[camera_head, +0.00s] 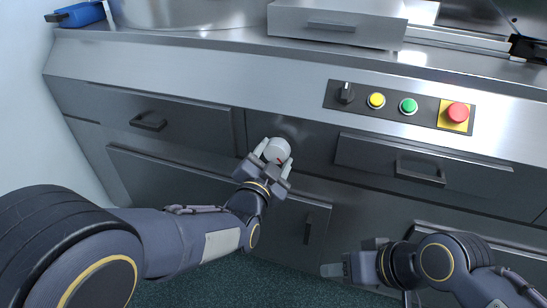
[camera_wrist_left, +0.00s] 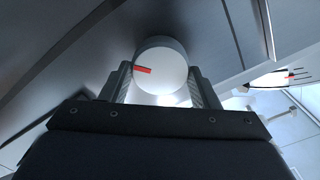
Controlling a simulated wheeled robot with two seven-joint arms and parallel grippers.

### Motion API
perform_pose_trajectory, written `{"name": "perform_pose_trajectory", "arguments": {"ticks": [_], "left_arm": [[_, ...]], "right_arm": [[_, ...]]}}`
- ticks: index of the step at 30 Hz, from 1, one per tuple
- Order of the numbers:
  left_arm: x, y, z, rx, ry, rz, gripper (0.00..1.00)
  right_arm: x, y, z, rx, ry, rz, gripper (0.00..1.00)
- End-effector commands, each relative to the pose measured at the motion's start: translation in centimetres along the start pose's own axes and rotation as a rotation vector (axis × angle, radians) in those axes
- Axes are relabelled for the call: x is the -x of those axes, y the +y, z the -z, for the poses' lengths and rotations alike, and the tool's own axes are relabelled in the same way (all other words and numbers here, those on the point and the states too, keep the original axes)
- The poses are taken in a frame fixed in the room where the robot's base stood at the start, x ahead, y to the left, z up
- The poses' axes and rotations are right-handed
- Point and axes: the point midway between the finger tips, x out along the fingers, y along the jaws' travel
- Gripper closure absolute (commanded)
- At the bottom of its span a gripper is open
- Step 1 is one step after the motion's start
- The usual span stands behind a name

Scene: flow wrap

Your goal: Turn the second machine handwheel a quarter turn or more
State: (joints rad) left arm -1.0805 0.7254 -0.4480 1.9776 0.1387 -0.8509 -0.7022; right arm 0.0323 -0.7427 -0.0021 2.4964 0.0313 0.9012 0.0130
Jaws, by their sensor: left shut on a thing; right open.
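The handwheel (camera_head: 278,150) is a light grey round knob on the dark front of the machine, below the control panel. My left gripper (camera_head: 272,155) is shut on it, with one finger on each side. In the left wrist view the handwheel (camera_wrist_left: 163,70) shows its round pale face between the fingertips (camera_wrist_left: 162,85). A red mark on that face points to the left in that view. My right gripper (camera_head: 343,267) is open and empty, low in front of the cabinet and apart from it.
A control panel (camera_head: 388,106) carries a black selector, yellow and green buttons and a red emergency button (camera_head: 457,112). Drawer handles stick out at the left (camera_head: 148,122) and right (camera_head: 420,173) of the handwheel. A blue object (camera_head: 80,14) lies on the worktop at the top left.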

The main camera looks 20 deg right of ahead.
Motion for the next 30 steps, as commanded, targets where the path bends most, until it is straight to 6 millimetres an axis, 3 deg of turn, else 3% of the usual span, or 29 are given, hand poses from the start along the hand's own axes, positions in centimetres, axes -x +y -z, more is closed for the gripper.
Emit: {"name": "perform_pose_trajectory", "arguments": {"ticks": [18,30], "left_arm": [[-0.01,0.3,0.01,-0.584,0.002,-0.001,0.68],[-0.02,0.36,-0.09,-0.855,0.001,0.0,0.68]], "right_arm": [[0.04,-0.02,0.02,0.0,0.0,0.0,0.5],[0.16,-0.08,0.08,0.0,0.0,0.0,0.5]]}}
